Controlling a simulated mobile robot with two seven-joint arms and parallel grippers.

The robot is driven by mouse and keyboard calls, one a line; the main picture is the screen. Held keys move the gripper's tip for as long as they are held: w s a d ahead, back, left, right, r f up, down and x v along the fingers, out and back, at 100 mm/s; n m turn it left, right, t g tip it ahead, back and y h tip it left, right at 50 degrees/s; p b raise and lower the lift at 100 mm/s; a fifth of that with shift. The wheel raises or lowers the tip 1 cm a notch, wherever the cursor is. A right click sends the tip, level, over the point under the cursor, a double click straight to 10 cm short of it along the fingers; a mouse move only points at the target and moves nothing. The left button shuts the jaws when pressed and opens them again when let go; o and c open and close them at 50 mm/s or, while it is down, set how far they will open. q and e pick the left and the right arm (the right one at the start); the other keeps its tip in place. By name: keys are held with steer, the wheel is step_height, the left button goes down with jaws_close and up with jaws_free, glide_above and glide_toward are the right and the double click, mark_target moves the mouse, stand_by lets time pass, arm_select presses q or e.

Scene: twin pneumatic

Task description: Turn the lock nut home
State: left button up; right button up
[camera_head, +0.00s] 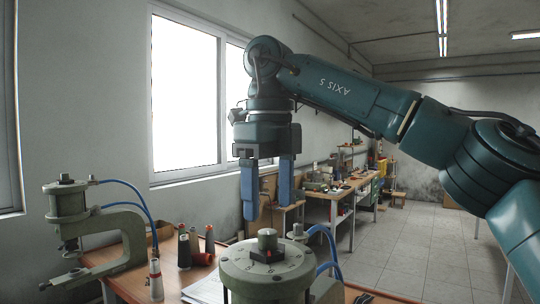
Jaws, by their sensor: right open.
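A green-grey round dial head (245,267) with marks on its top stands at the bottom centre. A dark hexagonal nut-like piece (267,240) with a lighter top sits upright on it, beside a small red mark. I cannot tell for certain that this is the lock nut. My right gripper (268,211) points down with its two blue fingers apart and empty. The fingertips appear above the nut-like piece and apart from it, roughly on either side of it in the picture. My left gripper is not in view.
A green-grey C-frame press (124,224) with blue hoses stands at the left of the wooden table (128,283). Another fitting with a blue hose (331,239) is right of the dial. Benches line the back.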

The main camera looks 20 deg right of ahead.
step_height(320, 180, up, 7)
steer(key=shift+f, duration=0.15)
stand_by(0.4)
stand_by(0.5)
